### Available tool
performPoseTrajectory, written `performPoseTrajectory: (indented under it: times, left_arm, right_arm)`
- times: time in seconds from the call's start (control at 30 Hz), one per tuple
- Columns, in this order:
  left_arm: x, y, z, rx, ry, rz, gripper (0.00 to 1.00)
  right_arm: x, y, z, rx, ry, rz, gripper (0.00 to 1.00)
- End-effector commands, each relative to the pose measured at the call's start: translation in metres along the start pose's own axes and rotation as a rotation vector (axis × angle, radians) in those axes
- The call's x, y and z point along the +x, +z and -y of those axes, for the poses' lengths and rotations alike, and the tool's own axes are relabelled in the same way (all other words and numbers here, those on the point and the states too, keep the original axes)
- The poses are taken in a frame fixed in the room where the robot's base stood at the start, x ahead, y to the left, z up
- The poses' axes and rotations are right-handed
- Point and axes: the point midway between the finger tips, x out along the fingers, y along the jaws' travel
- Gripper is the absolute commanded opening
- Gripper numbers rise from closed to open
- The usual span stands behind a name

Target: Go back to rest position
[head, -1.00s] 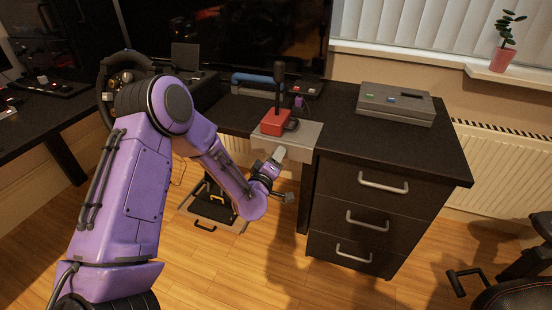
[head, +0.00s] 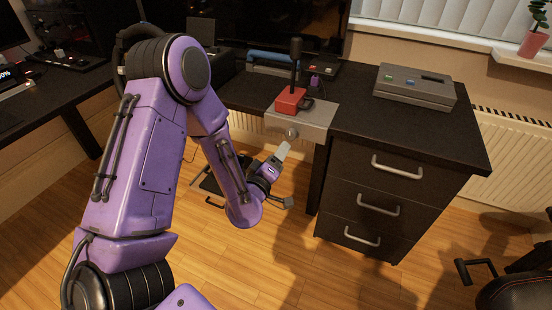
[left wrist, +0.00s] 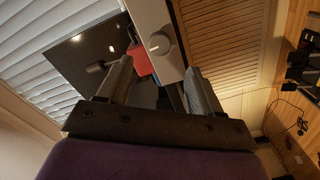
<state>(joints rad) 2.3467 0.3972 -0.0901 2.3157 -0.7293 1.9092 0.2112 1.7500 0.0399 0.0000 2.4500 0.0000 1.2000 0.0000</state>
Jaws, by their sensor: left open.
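My left gripper (head: 287,177) is in front of the desk, a little below the grey plate (head: 318,116) at its front edge. Its two fingers are apart with nothing between them. In the left wrist view the open fingers of the left gripper (left wrist: 158,75) point toward the plate's round knob (left wrist: 159,43), which stands beyond the tips, apart from them. In the head view the knob (head: 292,133) shows on the plate's front face. My right gripper is in neither view.
A red shifter base (head: 291,101) with a black upright lever stands on the plate. A grey box (head: 415,88) lies on the desk (head: 400,125), above several drawers. A black pedal unit is partly hidden behind my forearm. A chair (head: 515,285) is at lower right.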

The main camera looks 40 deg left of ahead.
Motion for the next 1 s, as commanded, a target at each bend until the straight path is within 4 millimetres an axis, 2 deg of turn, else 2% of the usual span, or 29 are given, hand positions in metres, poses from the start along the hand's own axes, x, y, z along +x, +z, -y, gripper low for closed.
performPoseTrajectory:
  times: [0.17, 0.63, 0.73, 0.8, 0.87, 0.9, 1.0]
  left_arm:
    - [-0.013, 0.000, 0.000, -0.001, 0.000, 0.000, 0.65]
    - [-0.013, 0.000, 0.000, 0.000, 0.000, -0.001, 0.65]
    - [-0.013, 0.006, 0.006, 0.059, -0.030, 0.033, 0.65]
    - [-0.019, 0.018, 0.025, 0.163, -0.132, 0.092, 0.65]
    - [-0.041, 0.042, 0.062, 0.294, -0.278, 0.204, 0.65]
    - [-0.060, 0.057, 0.088, 0.367, -0.371, 0.281, 0.65]
    - [-0.115, 0.084, 0.142, 0.509, -0.565, 0.457, 0.65]
  right_arm:
    - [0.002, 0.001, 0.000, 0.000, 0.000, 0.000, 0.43]
    - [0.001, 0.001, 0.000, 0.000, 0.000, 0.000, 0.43]
    - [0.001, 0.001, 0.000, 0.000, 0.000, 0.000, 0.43]
    - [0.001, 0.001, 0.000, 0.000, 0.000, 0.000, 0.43]
    - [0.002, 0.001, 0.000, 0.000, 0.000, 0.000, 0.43]
    - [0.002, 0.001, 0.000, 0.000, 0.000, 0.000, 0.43]
    - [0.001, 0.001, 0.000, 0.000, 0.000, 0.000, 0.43]
